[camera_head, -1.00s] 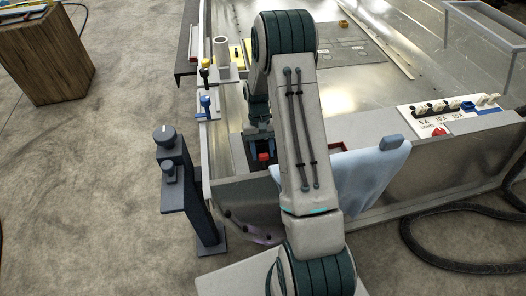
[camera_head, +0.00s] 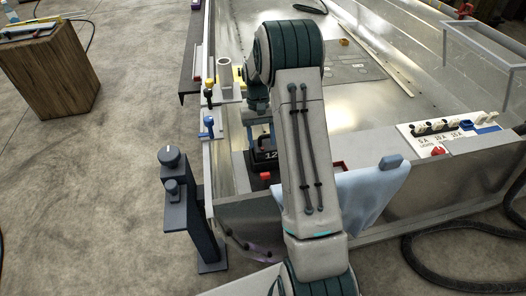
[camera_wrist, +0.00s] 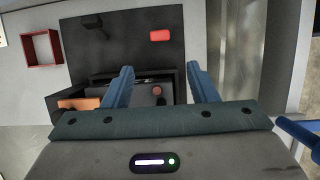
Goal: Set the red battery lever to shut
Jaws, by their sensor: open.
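The red lever (camera_head: 265,176) shows in the head view as a small red block on a dark panel at the hull's near left corner. In the wrist view the red lever handle (camera_wrist: 160,36) lies beyond the fingertips, on the dark panel (camera_wrist: 110,45). My gripper (camera_wrist: 160,70) is open, its two blue fingers apart with nothing gripped. Below and between the fingers is a dark battery with a red terminal (camera_wrist: 158,90). In the head view the battery (camera_head: 266,156) carries a "12" marking. My arm hides part of this corner. The lever's setting is hard to tell.
A red-rimmed box (camera_wrist: 41,48) and a light-blue cloth (camera_head: 365,190) are near the lever. A blue valve handle (camera_head: 208,124) stands on the left hull edge. A dark post (camera_head: 180,190) stands outside the hull. A switch panel (camera_head: 450,132) is at right.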

